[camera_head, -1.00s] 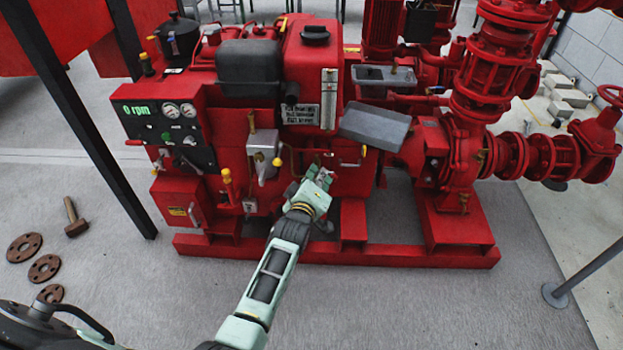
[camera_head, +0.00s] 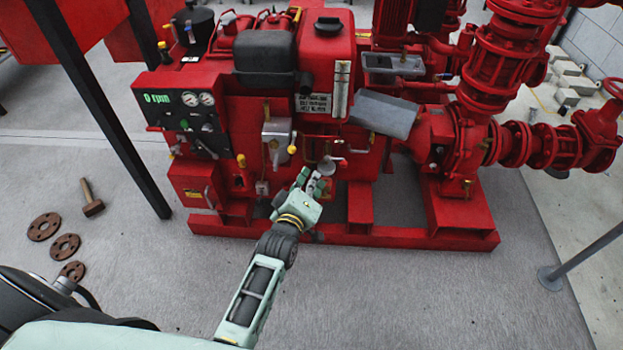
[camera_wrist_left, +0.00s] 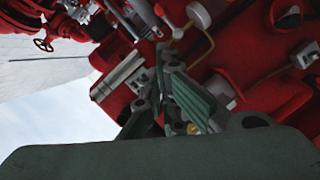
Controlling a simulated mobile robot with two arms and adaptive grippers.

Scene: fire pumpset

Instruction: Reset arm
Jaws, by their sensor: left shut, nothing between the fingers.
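My left gripper (camera_head: 316,181) is in front of the lower middle of the red pumpset (camera_head: 357,203), with my arm reaching up to it from the bottom of the head view. Its fingers are shut with nothing between them. In the left wrist view, the green fingers (camera_wrist_left: 168,98) point at the red machinery, which looks tilted there. A small round silver part (camera_head: 327,167) shows just above the fingertips in the head view. I cannot tell whether the gripper touches the pumpset. My right gripper is not in view.
A control panel (camera_head: 190,122) reads 0 rpm at the pumpset's left. A black post (camera_head: 103,115) stands left of it. A hammer (camera_head: 90,198) and rusty flanges (camera_head: 66,247) lie on the floor. A grey pole (camera_head: 590,257) stands at right. The front floor is mostly clear.

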